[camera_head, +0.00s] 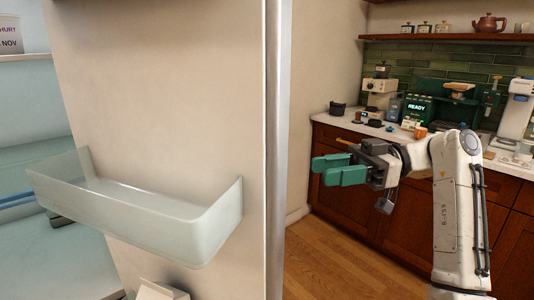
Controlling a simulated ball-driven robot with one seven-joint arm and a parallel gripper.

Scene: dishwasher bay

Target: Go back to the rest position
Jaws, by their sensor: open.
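My gripper (341,168) is at the right of the head view, with two green fingers pointing left. The fingers are apart and nothing shows between them. My white arm rises from the bottom right and bends over to hold the gripper level, in front of the brown cabinets (344,202). The gripper is to the right of the pale door panel (165,90) and appears clear of it.
A translucent bin (140,205) is fixed on the door panel at left. Pale shelves (30,140) show behind it. A counter (345,118) with coffee machines, a green "READY" box (417,108) and cups runs along the back right. Wooden floor (325,265) is open below the gripper.

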